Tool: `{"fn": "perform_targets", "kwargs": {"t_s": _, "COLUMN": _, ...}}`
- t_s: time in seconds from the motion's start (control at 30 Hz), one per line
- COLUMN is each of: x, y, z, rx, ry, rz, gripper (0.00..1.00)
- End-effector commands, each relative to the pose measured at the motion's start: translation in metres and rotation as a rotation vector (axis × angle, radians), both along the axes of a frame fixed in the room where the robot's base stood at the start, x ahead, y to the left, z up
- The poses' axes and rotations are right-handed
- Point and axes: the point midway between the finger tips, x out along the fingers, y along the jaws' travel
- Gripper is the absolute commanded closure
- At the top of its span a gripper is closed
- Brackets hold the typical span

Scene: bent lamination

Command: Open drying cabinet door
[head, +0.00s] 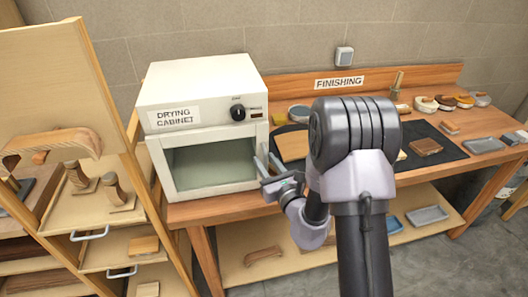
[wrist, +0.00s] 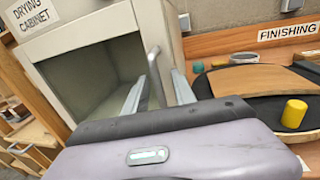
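The white drying cabinet (head: 200,82) stands on the left of the bench, with a dark knob on its upper front. Its door (head: 181,193) has a white frame around a window-like middle and looks closed. The grey upright door handle (wrist: 154,75) is at the door's right edge in the wrist view. My gripper (wrist: 158,82) is open at the handle, with one finger on either side of the bar. The bar lies nearer the left finger; I cannot tell whether they touch. In the head view my gripper (head: 268,168) is at the door's right side, and the handle is hard to make out.
A wooden rack (head: 95,190) with drawers stands close on the left of the cabinet. Right of my gripper, the bench holds a dark mat (head: 440,142), a wooden board (wrist: 248,79) and a yellow cylinder (wrist: 294,113). A lower shelf (head: 240,265) runs beneath the bench.

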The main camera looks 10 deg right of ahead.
Motion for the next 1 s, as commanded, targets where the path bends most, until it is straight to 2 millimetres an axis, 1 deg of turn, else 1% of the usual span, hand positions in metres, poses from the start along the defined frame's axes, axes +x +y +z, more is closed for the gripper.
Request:
{"fn": "perform_targets", "kwargs": {"t_s": 0.33, "x": -0.0003, "y": 0.0020, "z": 0.0001, "rx": 0.000, "ry": 0.000, "rz": -0.001, "gripper": 0.68}}
{"fn": "perform_targets", "kwargs": {"t_s": 0.4, "x": -0.0003, "y": 0.0020, "z": 0.0001, "rx": 0.000, "ry": 0.000, "rz": -0.001, "gripper": 0.82}}
{"fn": "perform_targets", "kwargs": {"t_s": 0.5, "x": -0.0003, "y": 0.0020, "z": 0.0001, "rx": 0.000, "ry": 0.000, "rz": -0.001, "gripper": 1.00}}
{"fn": "perform_targets", "kwargs": {"t_s": 1.0, "x": -0.0002, "y": 0.0021, "z": 0.0001, "rx": -0.001, "ry": 0.000, "rz": 0.000, "gripper": 1.00}}
